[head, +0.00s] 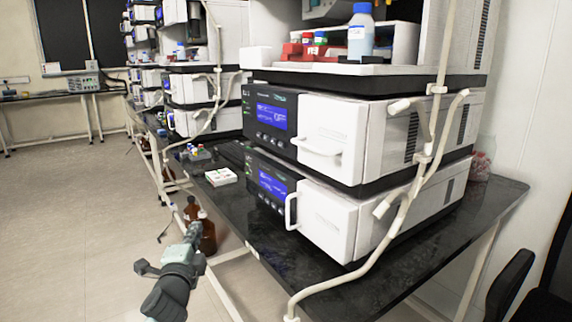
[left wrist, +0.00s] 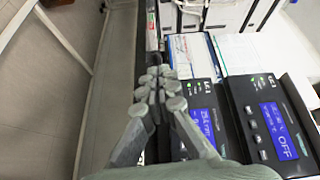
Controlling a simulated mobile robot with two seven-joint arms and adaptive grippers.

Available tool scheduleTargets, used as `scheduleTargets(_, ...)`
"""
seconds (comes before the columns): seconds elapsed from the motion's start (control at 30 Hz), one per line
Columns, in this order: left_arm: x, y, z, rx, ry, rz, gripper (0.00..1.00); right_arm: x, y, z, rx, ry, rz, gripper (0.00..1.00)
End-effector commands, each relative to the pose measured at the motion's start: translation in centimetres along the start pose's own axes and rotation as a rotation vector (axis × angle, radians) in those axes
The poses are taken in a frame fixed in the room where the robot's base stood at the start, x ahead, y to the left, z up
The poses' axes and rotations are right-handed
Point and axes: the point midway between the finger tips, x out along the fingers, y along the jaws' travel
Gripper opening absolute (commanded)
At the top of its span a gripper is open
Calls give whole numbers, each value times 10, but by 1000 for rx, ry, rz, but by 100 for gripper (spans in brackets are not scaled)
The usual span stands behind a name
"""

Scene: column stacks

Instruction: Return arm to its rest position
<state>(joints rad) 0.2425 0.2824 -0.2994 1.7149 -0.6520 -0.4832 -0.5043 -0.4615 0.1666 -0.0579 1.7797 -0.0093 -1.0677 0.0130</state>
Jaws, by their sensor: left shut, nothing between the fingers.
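My left gripper (head: 192,232) is in the lower left of the head view, in front of the bench edge and over the floor. In the left wrist view its fingers (left wrist: 160,90) are together with nothing between them. It touches none of the instruments in the head view. My right gripper is not in view.
A black bench (head: 390,262) carries two stacked white instruments (head: 360,135) with blue screens. White tubing (head: 405,210) hangs down their front right. A small white box (head: 221,177) lies on the bench. Brown bottles (head: 207,236) stand below. Floor at the left is clear.

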Motion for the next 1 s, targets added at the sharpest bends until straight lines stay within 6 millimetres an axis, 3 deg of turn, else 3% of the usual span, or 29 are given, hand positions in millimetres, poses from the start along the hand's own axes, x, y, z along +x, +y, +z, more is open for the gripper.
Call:
scheduleTargets(0.03,-14,37,14,-78,-43,79,0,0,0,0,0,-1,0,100)
scheduleTargets(0.2,-73,146,58,-338,-214,321,0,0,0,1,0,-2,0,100)
scheduleTargets(0.37,-149,237,90,-554,-404,528,0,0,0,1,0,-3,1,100)
scheduleTargets(0.5,-230,306,108,-724,-591,697,0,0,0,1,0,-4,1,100)
scheduleTargets(0.6,-290,343,118,-826,-728,802,0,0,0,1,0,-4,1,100)
scheduleTargets(0.7,-342,368,122,-905,-847,882,0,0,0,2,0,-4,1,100)
scheduleTargets(0.8,-379,383,124,-958,-934,936,0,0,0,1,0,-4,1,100)
scheduleTargets(0.9,-399,390,125,-986,-984,964,0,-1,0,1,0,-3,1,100)
scheduleTargets(1.0,-406,392,125,-996,-1001,974,0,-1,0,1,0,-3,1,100)
